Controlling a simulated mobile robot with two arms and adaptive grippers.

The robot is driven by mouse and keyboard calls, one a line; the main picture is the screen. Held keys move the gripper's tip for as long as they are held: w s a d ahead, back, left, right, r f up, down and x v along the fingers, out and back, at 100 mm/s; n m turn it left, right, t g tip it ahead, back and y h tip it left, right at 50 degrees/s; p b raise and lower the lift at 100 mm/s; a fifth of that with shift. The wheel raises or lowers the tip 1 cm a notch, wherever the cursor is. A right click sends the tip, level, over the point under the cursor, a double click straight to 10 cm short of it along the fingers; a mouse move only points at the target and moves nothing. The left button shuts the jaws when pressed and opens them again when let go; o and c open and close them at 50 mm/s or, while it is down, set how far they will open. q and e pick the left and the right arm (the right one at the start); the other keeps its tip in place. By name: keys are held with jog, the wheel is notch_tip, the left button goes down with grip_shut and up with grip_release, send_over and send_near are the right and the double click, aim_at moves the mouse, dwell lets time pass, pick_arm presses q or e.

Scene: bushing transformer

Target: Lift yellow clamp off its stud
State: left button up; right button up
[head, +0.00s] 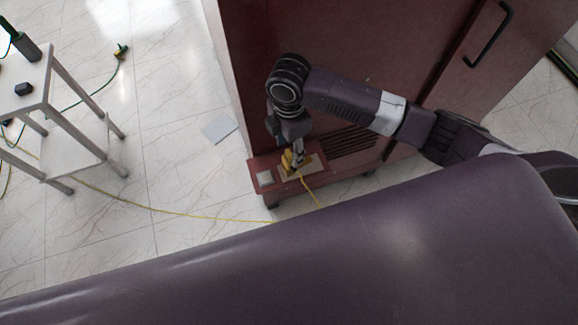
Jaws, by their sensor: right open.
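The yellow clamp (288,160) is at the low ledge of the dark red cabinet, with a yellow cable (310,190) running from it. My right gripper (297,160) points down at the clamp, right beside or around it; the picture is too small to tell which. Its fingers are open. The stud is hidden behind the clamp and gripper. A tan plate (313,169) lies on the ledge under them. My left gripper is out of view.
The dark red cabinet (340,45) stands behind my right arm, with a black door handle (490,35). A pale square (265,178) is on the ledge (262,190). A white table (60,115) stands at left. A green clamp (121,50) lies on the tiled floor. The floor between is mostly clear.

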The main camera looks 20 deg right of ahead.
aim_at(290, 162)
jog(key=shift+f+b, duration=0.45)
jog(key=shift+f, duration=1.05)
jog(key=f, duration=0.6)
jog(key=shift+w+d+f, duration=0.2)
jog(key=shift+w+f, duration=0.05)
jog(key=shift+w, duration=0.1)
jog(key=c, duration=1.2)
